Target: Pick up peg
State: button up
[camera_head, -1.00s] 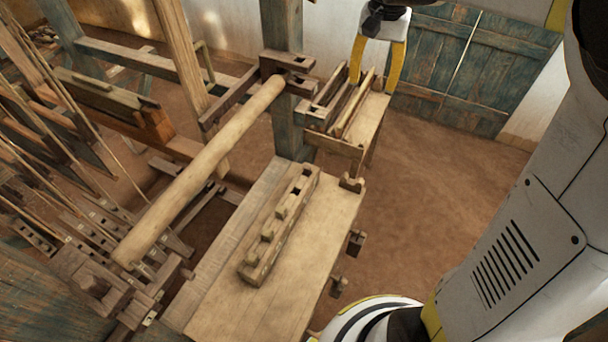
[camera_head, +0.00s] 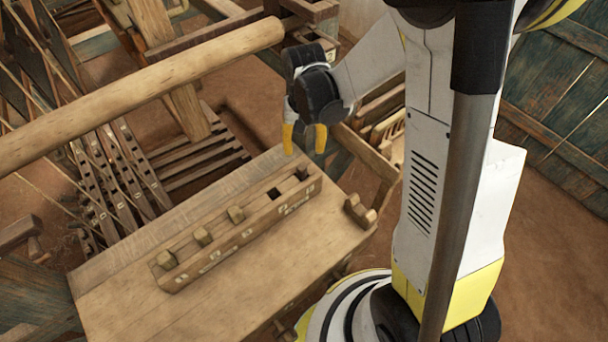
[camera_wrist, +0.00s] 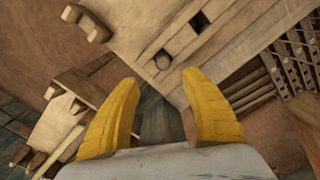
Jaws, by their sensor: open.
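A long wooden rack (camera_head: 240,232) lies on the bench, with several pegs and square holes along it. A dark square hole (camera_head: 274,193) is empty. My gripper (camera_head: 304,150) is over the rack's far end with its yellow fingers pointing down, apart and empty. In the wrist view, a round peg top (camera_wrist: 163,60) shows in the rack's end, ahead of and between the open fingers. The peg's lower part is hidden in the rack.
The wooden bench (camera_head: 215,313) is clear in front of the rack. A thick round beam (camera_head: 150,88) runs along the left, above slatted loom parts. A small wooden bracket (camera_head: 360,211) stands at the bench's right edge. Another wooden stand (camera_head: 385,125) is partly behind my arm.

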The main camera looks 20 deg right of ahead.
aim_at(302, 167)
jog(key=f, duration=0.1)
jog(key=f+b, duration=0.1)
jog(key=f, duration=0.2)
jog(key=shift+s+a+f, duration=0.1)
jog(key=shift+a+f, duration=0.1)
jog(key=shift+a, duration=0.1)
notch_tip(302, 167, down, 6)
jog(key=b, duration=0.3)
jog(key=shift+a, duration=0.15)
jog(key=shift+r, duration=0.1)
grip_shut()
